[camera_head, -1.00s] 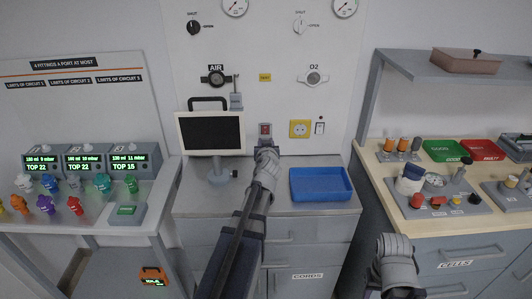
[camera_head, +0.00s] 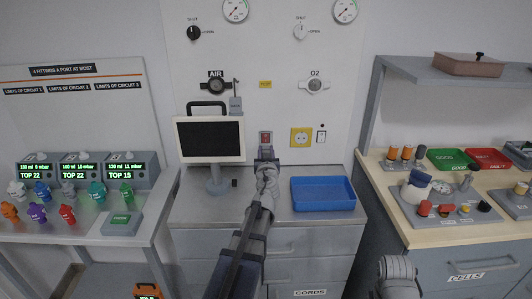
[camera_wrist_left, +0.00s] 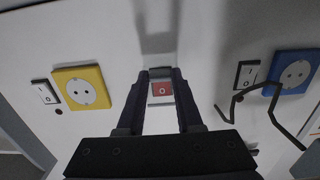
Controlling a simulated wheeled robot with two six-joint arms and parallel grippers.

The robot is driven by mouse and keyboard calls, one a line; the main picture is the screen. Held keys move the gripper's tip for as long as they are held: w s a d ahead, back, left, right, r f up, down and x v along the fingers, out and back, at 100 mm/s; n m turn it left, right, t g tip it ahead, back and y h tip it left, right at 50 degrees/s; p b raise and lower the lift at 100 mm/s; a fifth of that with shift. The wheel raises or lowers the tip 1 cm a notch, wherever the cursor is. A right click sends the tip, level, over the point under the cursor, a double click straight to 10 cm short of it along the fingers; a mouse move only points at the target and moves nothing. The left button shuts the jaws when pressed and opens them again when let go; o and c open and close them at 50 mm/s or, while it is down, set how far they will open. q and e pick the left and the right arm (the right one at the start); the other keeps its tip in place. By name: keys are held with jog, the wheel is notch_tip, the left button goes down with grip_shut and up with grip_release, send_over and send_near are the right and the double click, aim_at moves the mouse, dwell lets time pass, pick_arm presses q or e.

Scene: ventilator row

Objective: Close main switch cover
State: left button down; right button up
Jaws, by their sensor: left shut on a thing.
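The main switch (camera_head: 265,138) is a red rocker in a light frame on the wall panel, right of the monitor. It also shows in the left wrist view (camera_wrist_left: 163,89), marked O, between my fingers. My left gripper (camera_head: 266,154) is at the wall just below the red rocker. In the left wrist view its two dark fingers (camera_wrist_left: 160,76) stand on either side of the switch, shut on its cover. The cover itself is hard to make out between the fingertips. Of my right arm only a grey link shows at the bottom right; its gripper is not visible.
A monitor (camera_head: 210,139) stands left of the switch. A yellow socket (camera_head: 302,138) and a wall switch (camera_head: 321,136) are to its right. A blue tray (camera_head: 323,194) lies on the counter below. A blue socket (camera_wrist_left: 292,72) and a bent dark hook (camera_wrist_left: 240,98) show in the wrist view.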

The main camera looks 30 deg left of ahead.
pick_arm(q)
jog(key=shift+a, duration=0.1)
jog(key=c, duration=0.6)
grip_release()
jog(key=shift+o, duration=0.2)
jog(key=v, duration=0.8)
jog(key=shift+w+f, duration=0.1)
jog(key=shift+f, duration=0.05)
